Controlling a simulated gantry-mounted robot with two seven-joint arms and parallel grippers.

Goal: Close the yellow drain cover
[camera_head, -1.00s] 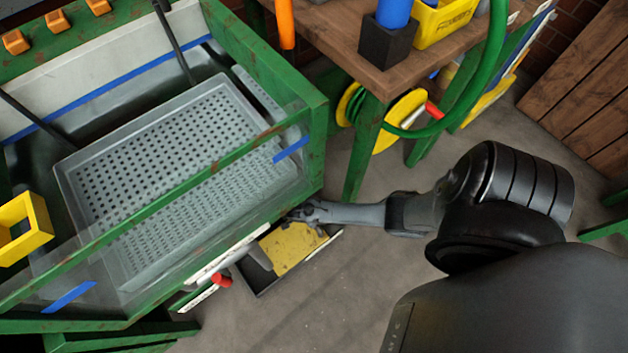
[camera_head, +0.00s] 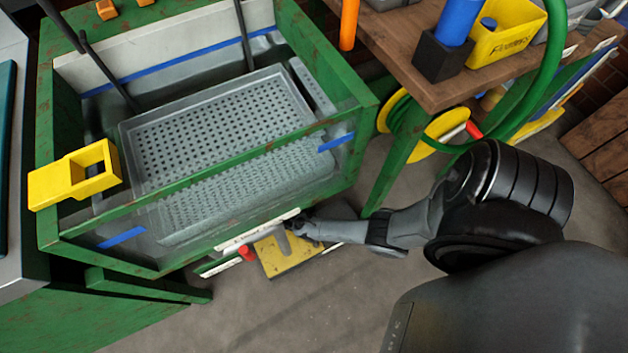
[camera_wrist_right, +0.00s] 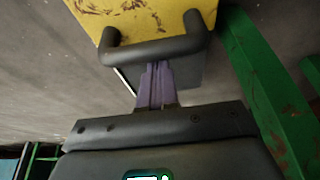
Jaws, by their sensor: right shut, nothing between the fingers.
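The yellow drain cover (camera_head: 292,258) is a scuffed yellow plate low at the floor, beside the front of the green-framed sink. In the right wrist view the cover (camera_wrist_right: 150,14) is at the top, with a dark bar handle (camera_wrist_right: 155,49) along its near edge. My right gripper (camera_head: 290,227) is over the cover's far side in the head view. In the right wrist view its purple fingers (camera_wrist_right: 155,68) are shut and empty, right at the handle; I cannot tell whether they touch it. The cover's exact tilt is unclear. My left gripper is not in view.
The sink (camera_head: 372,103) with a perforated grey tray (camera_head: 125,131) stands left of the arm. A red-tipped valve (camera_head: 247,253) and a grey pipe are close to the cover. A wooden workbench (camera_head: 432,92) stands to the right. Floor in front is clear.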

